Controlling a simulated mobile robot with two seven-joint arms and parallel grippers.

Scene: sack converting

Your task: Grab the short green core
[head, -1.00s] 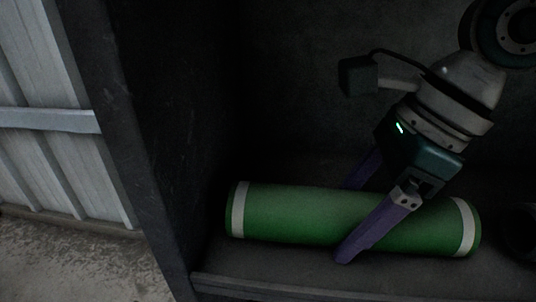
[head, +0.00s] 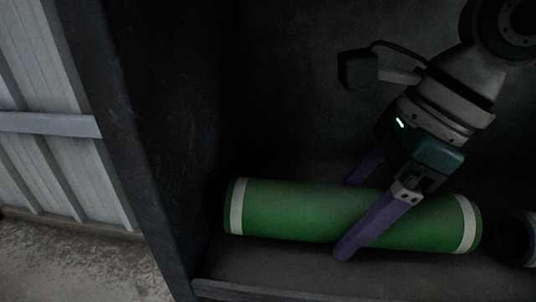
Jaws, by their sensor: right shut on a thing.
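The short green core (head: 290,212) is a green cylinder with a pale band near each end. It lies on its side across the dark shelf (head: 290,275) in the head view. My right gripper (head: 355,212) comes down from the upper right with its purple fingers on either side of the core, right of its middle. The near finger crosses the front of the core and the far finger is partly hidden behind it. The gripper is shut on the core. Whether the core is clear of the shelf is hard to tell. My left gripper is not in view.
A dark upright panel (head: 135,140) stands close at the left end of the core. A dark round object with a pale band (head: 527,240) sits at the right edge, near the core's right end. A raised lip (head: 250,290) runs along the shelf front.

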